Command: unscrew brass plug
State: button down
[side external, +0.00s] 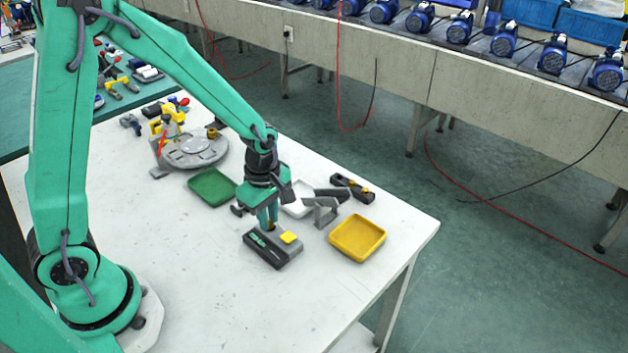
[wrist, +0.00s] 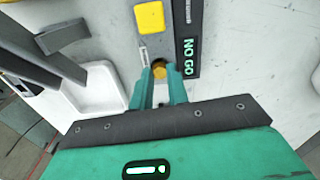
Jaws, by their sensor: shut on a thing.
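My gripper (side external: 268,220) points down over the grey and black gauge block (side external: 272,252) on the white table. In the wrist view my gripper (wrist: 158,88) is shut on the brass plug (wrist: 159,72), a small round brass-coloured piece between its fingertips. The plug is at a dark opening at the near end of the gauge block (wrist: 187,60). The block carries a yellow square and the words NO GO. How deep the plug sits in the opening is hidden by the fingers.
A green tray (side external: 208,189) lies behind my gripper and a yellow tray (side external: 357,239) to the right. A white tray (side external: 301,208) and a grey stand (side external: 322,210) are close on the right. A round grey fixture (side external: 195,151) is farther back. The front table is clear.

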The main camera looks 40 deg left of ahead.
jog(key=n, duration=0.5)
dwell(0.3)
jog(key=c, duration=1.6)
grip_release()
jog(key=shift+o, duration=0.2)
jog(key=shift+r, duration=0.1)
jog(key=shift+r, duration=2.2)
